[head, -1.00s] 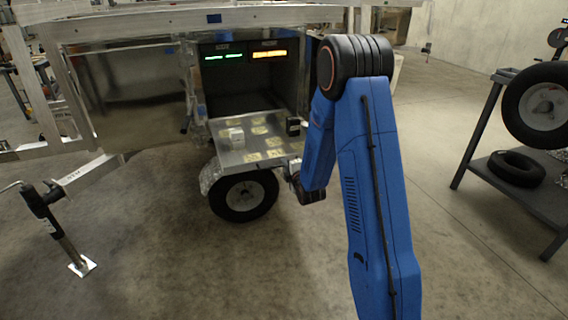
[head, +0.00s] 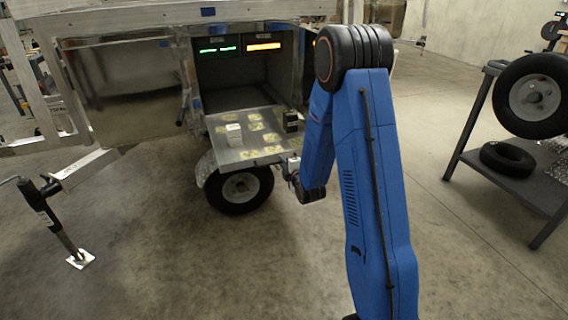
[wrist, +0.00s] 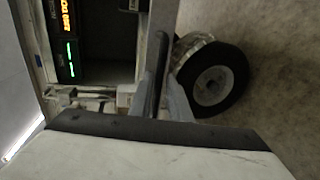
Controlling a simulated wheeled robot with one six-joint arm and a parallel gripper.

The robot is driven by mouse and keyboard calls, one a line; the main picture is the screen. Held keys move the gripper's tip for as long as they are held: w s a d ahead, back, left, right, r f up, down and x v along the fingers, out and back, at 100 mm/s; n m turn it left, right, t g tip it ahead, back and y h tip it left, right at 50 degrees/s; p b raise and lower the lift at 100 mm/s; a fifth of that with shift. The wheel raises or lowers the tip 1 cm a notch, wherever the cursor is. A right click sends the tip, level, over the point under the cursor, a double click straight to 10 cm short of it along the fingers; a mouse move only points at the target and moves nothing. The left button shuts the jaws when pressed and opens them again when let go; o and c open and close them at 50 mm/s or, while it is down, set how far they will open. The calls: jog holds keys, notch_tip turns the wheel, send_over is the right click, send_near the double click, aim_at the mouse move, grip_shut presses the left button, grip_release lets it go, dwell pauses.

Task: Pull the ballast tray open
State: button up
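The ballast tray (head: 225,152) is a flat silver tray with yellow markings, standing well out of a dark compartment (head: 235,83) in the trailer. A pale block (head: 234,134) and a dark block (head: 290,121) are on it. My gripper (head: 292,172) is at the tray's front right corner. My arm partly hides this spot. In the wrist view, grey finger-like parts (wrist: 165,100) lie beside a dark upright strip near the tyre. The grip itself is too unclear to tell whether they are closed on the tray.
A trailer wheel (head: 240,188) stands under the tray. Green and orange displays (head: 240,48) glow above the opening. A jack (head: 50,220) stands at left. A dark shelf (head: 505,180) with tyres is at right. The floor in front is clear.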

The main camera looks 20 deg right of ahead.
jog(key=shift+s, duration=0.1)
jog(key=v, duration=0.7)
jog(key=shift+s, duration=0.2)
jog(key=shift+r, duration=0.1)
jog(key=s+a+r+m+g, duration=0.2)
jog(key=s+r+m+g, duration=0.3)
jog(key=s+r+m, duration=0.6)
jog(key=s+a+r+m+g, duration=0.1)
jog(key=s+r+m+g, duration=0.2)
jog(key=s, duration=1.2)
jog(key=s+a+r+m+g, duration=0.2)
jog(key=s+r+m, duration=0.2)
jog(key=s, duration=1.2)
jog(key=shift+s+a+g, duration=0.2)
jog(key=shift+s+g, duration=0.05)
jog(key=shift+g, duration=0.15)
